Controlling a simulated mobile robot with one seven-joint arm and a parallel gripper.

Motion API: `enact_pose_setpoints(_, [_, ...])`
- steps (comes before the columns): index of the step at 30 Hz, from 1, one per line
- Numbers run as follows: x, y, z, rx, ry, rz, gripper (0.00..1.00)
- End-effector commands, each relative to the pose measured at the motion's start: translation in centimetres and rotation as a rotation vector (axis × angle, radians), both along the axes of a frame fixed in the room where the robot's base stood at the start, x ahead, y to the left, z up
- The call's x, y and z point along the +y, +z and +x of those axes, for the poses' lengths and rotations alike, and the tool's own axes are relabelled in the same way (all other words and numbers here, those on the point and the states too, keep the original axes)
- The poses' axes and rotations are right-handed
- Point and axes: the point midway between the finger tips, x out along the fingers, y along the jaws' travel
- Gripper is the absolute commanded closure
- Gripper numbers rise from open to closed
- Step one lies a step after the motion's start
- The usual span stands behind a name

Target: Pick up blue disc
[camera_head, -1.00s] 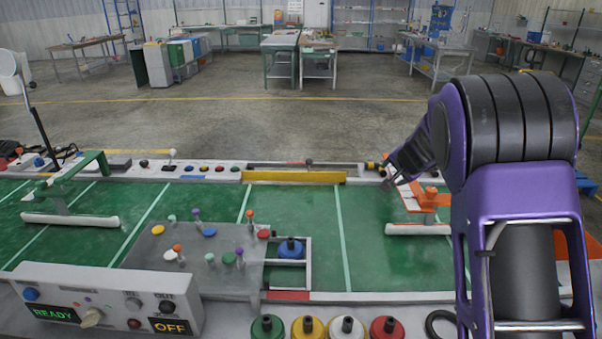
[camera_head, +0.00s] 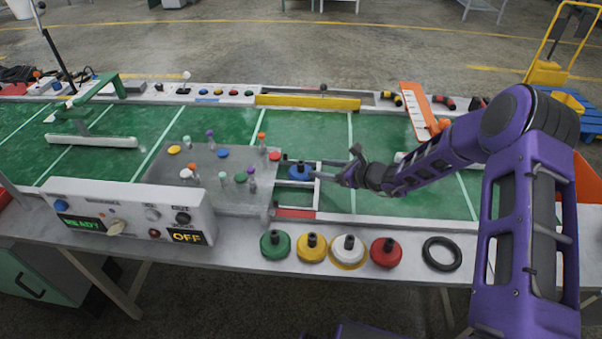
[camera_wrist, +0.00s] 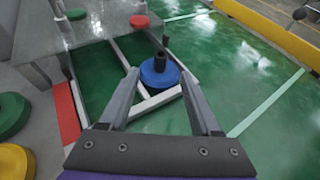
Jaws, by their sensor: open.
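The blue disc (camera_head: 299,172) with a black upright knob lies by the white frame at the right end of the grey plate on the green table. In the wrist view the blue disc (camera_wrist: 158,73) sits ahead of my gripper, in line with the gap between the fingers. My gripper (camera_head: 343,177) is open and empty, just right of the disc in the head view. It also shows in the wrist view (camera_wrist: 148,75), with its two fingers spread apart. No contact with the disc is visible.
A white frame (camera_head: 316,198) with a red strip (camera_head: 296,214) borders the disc's spot. Green (camera_head: 274,243), yellow (camera_head: 313,247), white (camera_head: 347,250) and red (camera_head: 386,252) knobbed discs line the front edge, beside a black ring (camera_head: 441,253). Coloured pegs stand on the grey plate (camera_head: 207,165).

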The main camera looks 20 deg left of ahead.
Motion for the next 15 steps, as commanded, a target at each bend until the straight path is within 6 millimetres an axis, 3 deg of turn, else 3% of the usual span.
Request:
enact_pose_setpoints(4, [2.4,-1.1,0.8,0.0,0.001,-0.001,0.35])
enact_pose_setpoints(15, [5.3,-2.7,1.9,-0.001,0.003,-0.004,0.35])
